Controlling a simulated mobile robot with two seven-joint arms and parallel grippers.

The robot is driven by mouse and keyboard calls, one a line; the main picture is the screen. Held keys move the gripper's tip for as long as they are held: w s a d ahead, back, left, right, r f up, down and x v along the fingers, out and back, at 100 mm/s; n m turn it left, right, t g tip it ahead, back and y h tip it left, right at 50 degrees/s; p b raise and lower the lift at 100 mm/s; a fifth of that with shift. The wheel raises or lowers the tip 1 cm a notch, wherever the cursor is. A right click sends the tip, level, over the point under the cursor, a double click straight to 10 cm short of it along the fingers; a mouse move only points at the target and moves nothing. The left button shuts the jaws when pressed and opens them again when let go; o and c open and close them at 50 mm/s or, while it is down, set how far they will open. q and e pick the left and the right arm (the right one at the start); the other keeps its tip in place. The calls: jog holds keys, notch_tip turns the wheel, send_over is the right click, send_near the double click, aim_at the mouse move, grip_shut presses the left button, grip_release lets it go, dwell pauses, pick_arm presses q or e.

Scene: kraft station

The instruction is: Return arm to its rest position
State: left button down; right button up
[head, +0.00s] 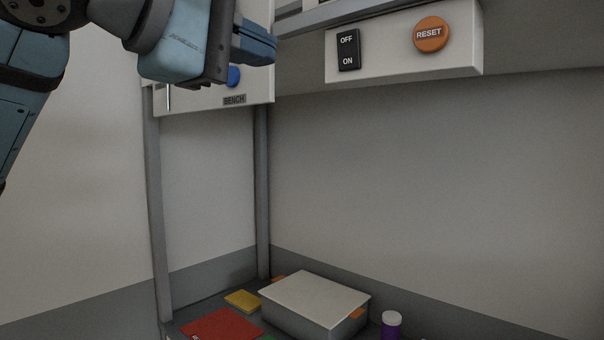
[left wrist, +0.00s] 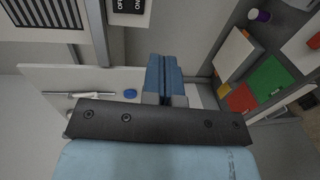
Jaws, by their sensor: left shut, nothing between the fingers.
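My left arm comes in from the upper left in the head view. Its left gripper (head: 258,42) is shut and empty, raised in front of the white panel labelled BENCH (head: 205,100). In the left wrist view the blue fingers (left wrist: 166,78) are together with nothing between them. A blue round knob (head: 233,76) on the panel shows just below the gripper; it also shows in the left wrist view (left wrist: 130,93). I cannot tell whether the gripper touches the panel. My right gripper is not in view.
A control box (head: 400,62) carries an OFF/ON switch (head: 348,50) and an orange RESET button (head: 431,35). Space between is clear.

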pick_arm(q)
jog(key=w+d+f+n+g+h+p, duration=0.25)
jog(key=f+g+h, duration=0.25)
jog(key=f+g, duration=0.3)
jog(key=w+d+f+n+g+h+p, duration=0.15)
jog(key=d+f+n+g+h, duration=0.3)
jog(key=f, duration=0.45)
jog(key=w+a+f+n+t+y+p, duration=0.15)
jog(key=a+f+n+t, duration=0.25)
jog(key=f+n+t, duration=0.45)
jog(key=w+a+f+n+t+y+p, duration=0.1)
jog(key=w+a+f+n+t, duration=0.3)
jog(key=n, duration=0.8)
jog(key=w+a+f+n+t+y+p, duration=0.1)
jog(key=a+f+n+t, duration=0.3)
jog(key=f+n, duration=0.55)
jog(key=s+a+f+n+y+p, duration=0.1)
jog(key=s+a+f+n+y, duration=0.1)
jog(key=s+f+n+y, duration=0.5)
jog(key=a+f+n+y+p, duration=0.15)
jog(key=f+n+y, duration=0.25)
jog(key=f+n, duration=0.75)
jog(key=s+a+f+n+g+y, duration=0.1)
jog(key=s+a+f+n+g, duration=0.2)
jog(key=s+f, duration=1.1)
notch_tip(320, 180, down, 2)
jog(key=g+p, duration=0.1)
jog(key=g, duration=0.2)
jog(key=shift+s+y, duration=0.2)
jog(key=shift+y, duration=0.2)
